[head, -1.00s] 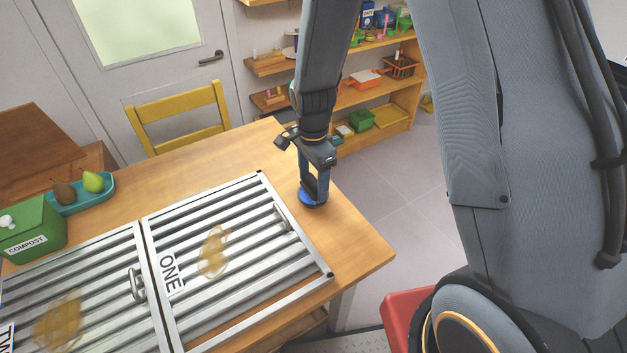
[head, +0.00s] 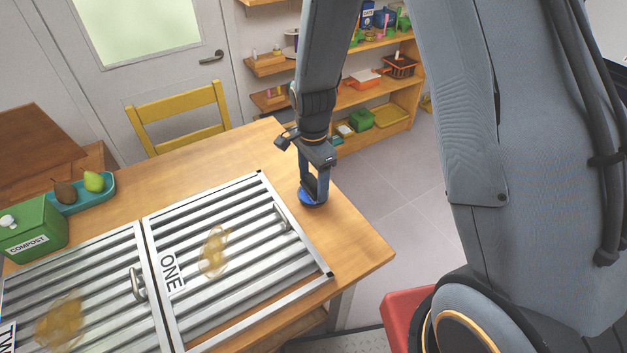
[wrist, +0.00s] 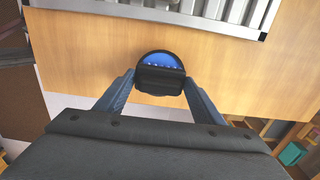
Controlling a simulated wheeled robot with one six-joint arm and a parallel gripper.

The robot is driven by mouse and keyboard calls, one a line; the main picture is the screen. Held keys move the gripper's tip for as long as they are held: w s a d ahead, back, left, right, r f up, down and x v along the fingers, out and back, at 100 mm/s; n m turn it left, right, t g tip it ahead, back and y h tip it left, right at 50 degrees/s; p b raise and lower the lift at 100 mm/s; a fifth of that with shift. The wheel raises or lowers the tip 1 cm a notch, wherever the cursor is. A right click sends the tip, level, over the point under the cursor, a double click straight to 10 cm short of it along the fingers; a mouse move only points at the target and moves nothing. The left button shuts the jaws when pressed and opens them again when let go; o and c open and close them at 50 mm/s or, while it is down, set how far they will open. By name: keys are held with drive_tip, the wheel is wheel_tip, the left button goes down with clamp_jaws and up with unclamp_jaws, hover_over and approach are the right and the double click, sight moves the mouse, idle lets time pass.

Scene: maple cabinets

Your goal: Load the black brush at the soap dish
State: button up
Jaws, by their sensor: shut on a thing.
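The black brush (wrist: 160,82) is between the fingertips of my gripper (wrist: 159,79), which is shut on it. The blue, round soap dish (wrist: 160,59) shows just beyond the brush in the wrist view, with small pale dots along the brush's edge. In the head view my gripper (head: 314,190) points down over the soap dish (head: 313,201), near the right part of the wooden table. The brush overlaps the dish in the wrist view and hides part of it. I cannot tell how firmly the brush touches the dish.
Ribbed metal panel ONE (head: 228,255), with a handle and a brownish smear, lies left of the dish. A second smeared panel (head: 85,300), a green compost bin (head: 38,235) and a teal tray (head: 72,204) are farther left. The table's right corner is clear.

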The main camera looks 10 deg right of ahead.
sight(313, 179)
drive_tip(key=shift+r+p, duration=2.75)
drive_tip(key=shift+r, duration=0.7)
